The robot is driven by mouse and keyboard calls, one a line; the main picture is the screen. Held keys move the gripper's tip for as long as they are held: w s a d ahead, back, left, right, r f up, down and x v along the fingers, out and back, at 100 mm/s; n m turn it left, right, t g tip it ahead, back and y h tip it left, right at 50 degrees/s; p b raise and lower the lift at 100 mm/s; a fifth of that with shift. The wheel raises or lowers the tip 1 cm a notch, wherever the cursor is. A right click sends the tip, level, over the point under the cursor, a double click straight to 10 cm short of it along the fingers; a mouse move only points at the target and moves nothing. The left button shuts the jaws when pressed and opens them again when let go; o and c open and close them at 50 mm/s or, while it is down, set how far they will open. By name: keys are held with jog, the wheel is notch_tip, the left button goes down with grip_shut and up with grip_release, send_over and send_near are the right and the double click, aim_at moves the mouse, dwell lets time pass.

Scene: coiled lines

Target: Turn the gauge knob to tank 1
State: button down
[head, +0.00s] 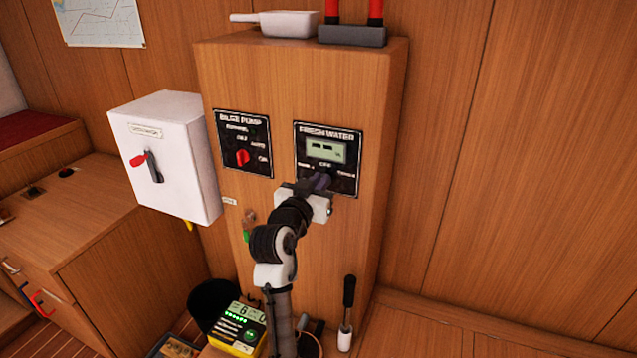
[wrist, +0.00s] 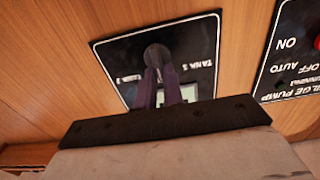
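The fresh water panel (head: 356,160) is black with a lit display (head: 326,150), on the front of the wooden cabinet. In the head view my gripper (head: 320,183) is at its lower part and hides the gauge knob. The wrist view shows the panel (wrist: 209,35) upside down, with the dark round knob (wrist: 157,54) at the tips of my gripper's two purple fingers (wrist: 158,78). The fingers are apart, with a gap between them; whether they press on the knob is unclear. TANK 1 reads right of the knob there, TANK 2 left. Where the knob points is hidden.
The bilge pump panel (head: 231,130) with a red knob (head: 242,157) is left of the fresh water panel.

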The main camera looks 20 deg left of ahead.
jog(key=shift+n, duration=0.3)
jog(key=n+p, duration=0.1)
jog(key=n, duration=0.1)
jog(key=n+p, duration=0.2)
jog(key=n, duration=0.1)
jog(key=a+n+p, duration=0.1)
jog(key=n, duration=0.2)
jog(key=shift+f, duration=0.2)
jog(key=shift+n, duration=0.3)
dwell(0.5)
jog(key=c, duration=1.5)
grip_release()
jog(key=s+b, duration=0.1)
jog(key=s, duration=0.3)
jog(key=s+b, duration=0.1)
jog(key=s, duration=0.4)
jog(key=s+b, duration=0.1)
jog(key=s, duration=0.3)
jog(key=shift+s+a+b, duration=0.25)
jog(key=shift+s+b, duration=0.1)
jog(key=shift+s, duration=0.05)
